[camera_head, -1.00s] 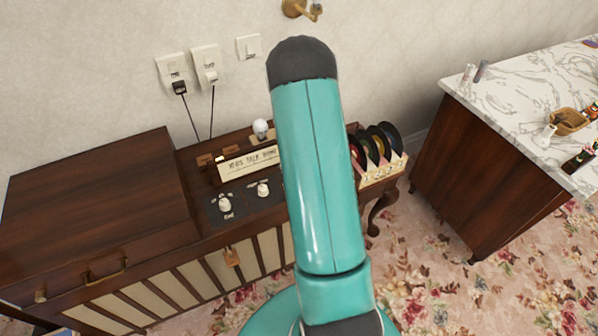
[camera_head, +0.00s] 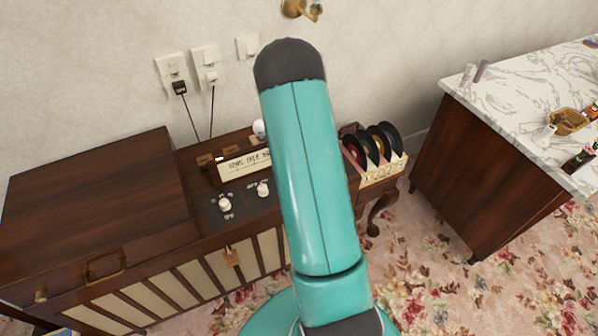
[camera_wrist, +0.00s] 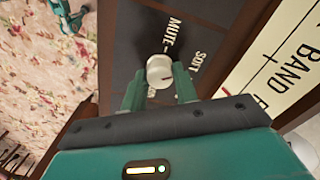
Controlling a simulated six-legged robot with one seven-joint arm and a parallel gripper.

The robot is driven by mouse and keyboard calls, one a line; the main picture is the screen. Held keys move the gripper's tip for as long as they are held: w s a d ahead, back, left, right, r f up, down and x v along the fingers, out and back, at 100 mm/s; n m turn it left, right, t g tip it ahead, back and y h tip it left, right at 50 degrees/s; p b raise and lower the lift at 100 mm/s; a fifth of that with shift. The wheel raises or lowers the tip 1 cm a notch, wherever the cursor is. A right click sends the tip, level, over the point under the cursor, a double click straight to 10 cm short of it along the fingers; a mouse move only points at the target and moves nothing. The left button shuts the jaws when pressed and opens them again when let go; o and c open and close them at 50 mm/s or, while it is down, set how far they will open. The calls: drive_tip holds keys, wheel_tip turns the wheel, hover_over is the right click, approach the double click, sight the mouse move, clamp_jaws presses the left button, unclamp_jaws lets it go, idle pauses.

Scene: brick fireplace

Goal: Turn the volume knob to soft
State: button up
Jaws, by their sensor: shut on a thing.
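The volume knob (camera_wrist: 160,70) is a round white knob on a dark panel in the wrist view. White lettering beside it reads MUTE and SOFT. My gripper (camera_wrist: 158,82) has its two green fingers on either side of the knob and is shut on it. A dark mark shows on the knob's face, but I cannot tell exactly which label it points to. In the head view my teal arm hides the gripper and the held knob. Two other white knobs, a left one (camera_head: 225,204) and a right one (camera_head: 263,189), show on the panel there.
The wooden radio cabinet (camera_head: 90,205) stands against the wall. A record rack (camera_head: 382,170) sits at its right end. A marble-topped counter (camera_head: 525,95) stands farther right, with floral carpet between. Two cords hang from wall outlets (camera_head: 172,70) behind the cabinet.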

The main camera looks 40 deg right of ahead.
drive_tip(key=o, duration=1)
wheel_tip(320, 180, up, 14)
drive_tip(key=shift+f, duration=0.1)
drive_tip(key=s+a+r+n+t, duration=0.3)
drive_tip(key=a+r+n, duration=0.4)
drive_tip(key=a+r, duration=1.05)
drive_tip(key=s+a+r+n+t, duration=0.1)
drive_tip(key=s+a+n, duration=0.1)
drive_tip(key=s+a, duration=0.2)
drive_tip(key=s+a+r+n, duration=0.2)
drive_tip(key=s+a+n, duration=0.1)
drive_tip(key=s+a, duration=0.2)
drive_tip(key=s+a+r+n+t, duration=0.1)
drive_tip(key=s+a+r+n, duration=0.1)
drive_tip(key=s+a+n, duration=0.1)
drive_tip(key=shift+s+a+r+t, duration=0.2)
drive_tip(key=shift+s+a+t, duration=0.1)
drive_tip(key=shift+s+a, duration=0.55)
